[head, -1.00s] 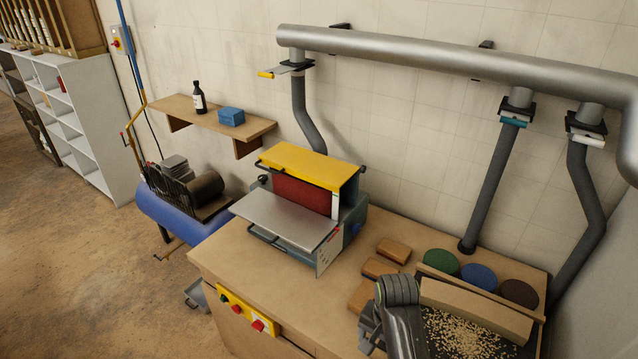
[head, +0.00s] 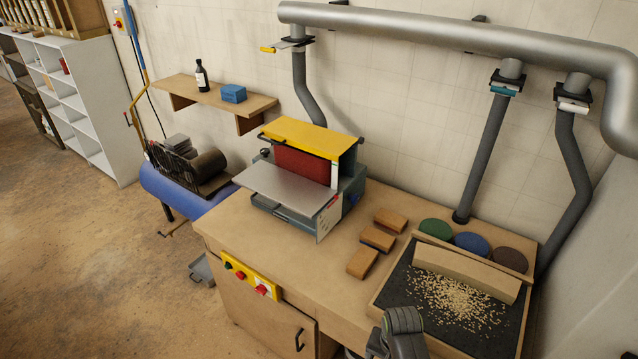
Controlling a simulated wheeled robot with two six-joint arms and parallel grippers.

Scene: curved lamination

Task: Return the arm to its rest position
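A rounded dark grey link of one of my arms shows at the bottom edge, right of the middle, in front of the near edge of the dark tray (head: 365,309). No gripper fingers show on it, and the rest of that arm is cut off by the frame. Neither of my grippers is in view, so what they hold cannot be seen.
A workbench (head: 330,270) bears a yellow-topped sander (head: 305,136), several wooden blocks (head: 376,239) and the tray with a curved wooden piece (head: 465,274) and shavings. A grey duct (head: 440,40) runs above. The floor (head: 90,260) at left is open.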

